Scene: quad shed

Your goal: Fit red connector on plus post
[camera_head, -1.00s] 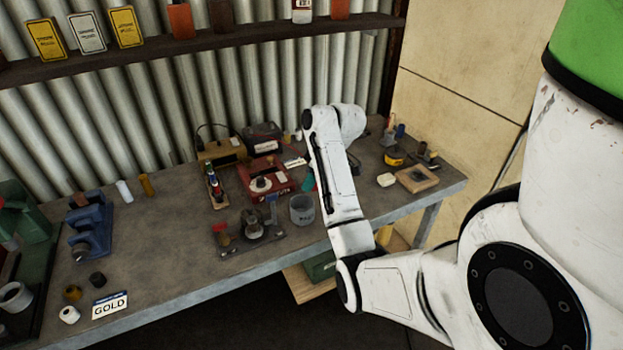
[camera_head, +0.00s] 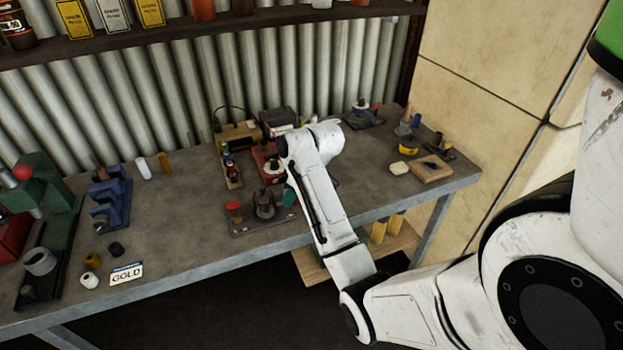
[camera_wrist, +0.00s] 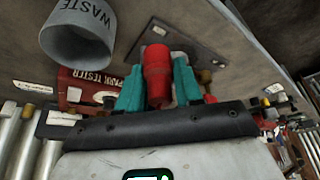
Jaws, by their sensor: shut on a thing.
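My gripper (camera_wrist: 158,88) has teal fingers and is shut on a red connector (camera_wrist: 157,68), which stands up between them in the wrist view. A dark flat plate (camera_wrist: 205,48) lies beyond the connector there; I cannot tell whether they touch. In the head view, my arm hides most of the gripper; a bit of teal finger (camera_head: 289,196) shows beside a base plate (camera_head: 250,231). That plate carries a grey metal fitting (camera_head: 264,203) and a red-topped piece (camera_head: 234,208). I cannot make out the plus post for certain in either view.
A grey cup marked WASTE (camera_wrist: 78,38) and a red spark tester (camera_wrist: 88,86) are close to the gripper. A blue fixture (camera_head: 110,198) and a GOLD card (camera_head: 126,273) lie left. A wooden tray (camera_head: 431,170) stands right.

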